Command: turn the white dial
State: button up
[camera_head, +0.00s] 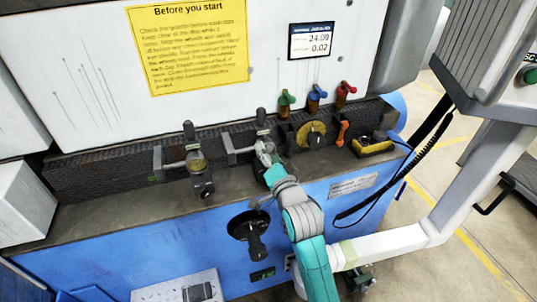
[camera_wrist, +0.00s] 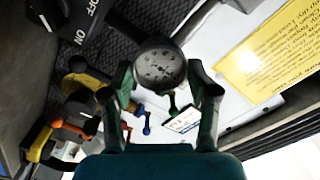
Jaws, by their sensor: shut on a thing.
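The white dial (camera_wrist: 158,65) shows in the wrist view as a round, greyish-white face with small dark marks, set in a dark rim. My gripper (camera_wrist: 160,78) has one finger on each side of it and is shut on it. In the head view my gripper (camera_head: 266,152) reaches the dark ledge of the blue machine, at the right-hand metal clamp. There my fingers and wrist mostly hide the dial, so its face cannot be read.
A similar clamp with a yellowish gauge (camera_head: 197,166) stands to the left. A display (camera_head: 311,41) reads 24.00 and 0.02.

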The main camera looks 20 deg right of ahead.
jog(key=shift+m, duration=0.3)
jog(key=o, duration=1.2)
jog(key=shift+c, duration=0.2)
jog(key=s, duration=1.2)
jog(key=shift+f, duration=0.1)
